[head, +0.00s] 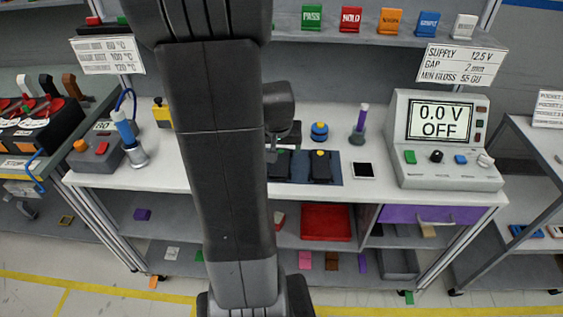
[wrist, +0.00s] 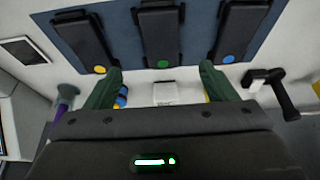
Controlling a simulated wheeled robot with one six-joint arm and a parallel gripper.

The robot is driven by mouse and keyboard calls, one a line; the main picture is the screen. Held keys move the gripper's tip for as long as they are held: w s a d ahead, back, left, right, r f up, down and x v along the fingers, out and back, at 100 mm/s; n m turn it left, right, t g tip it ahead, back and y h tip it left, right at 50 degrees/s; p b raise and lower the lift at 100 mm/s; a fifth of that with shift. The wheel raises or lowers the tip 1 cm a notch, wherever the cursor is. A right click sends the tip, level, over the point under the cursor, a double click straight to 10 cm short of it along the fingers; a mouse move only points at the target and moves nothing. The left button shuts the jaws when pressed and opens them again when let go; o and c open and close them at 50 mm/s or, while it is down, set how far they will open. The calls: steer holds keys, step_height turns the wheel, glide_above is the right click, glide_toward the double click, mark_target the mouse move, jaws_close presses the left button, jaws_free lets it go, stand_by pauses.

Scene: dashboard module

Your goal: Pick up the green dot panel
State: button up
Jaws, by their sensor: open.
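The green dot panel (wrist: 158,35) is a black slab with a green dot near its lower end, in the middle of the wrist view.
A small dark-screened tablet (head: 364,171) lies right of the mat. A meter reading 0.0 V OFF (head: 441,139) fills the table's right end. A shelf (head: 300,36) spans the back.

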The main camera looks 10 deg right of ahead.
mark_target(280, 162)
steer(key=shift+w+x, duration=0.2)
steer(key=shift+x, duration=4.65)
steer(key=c, duration=1.1)
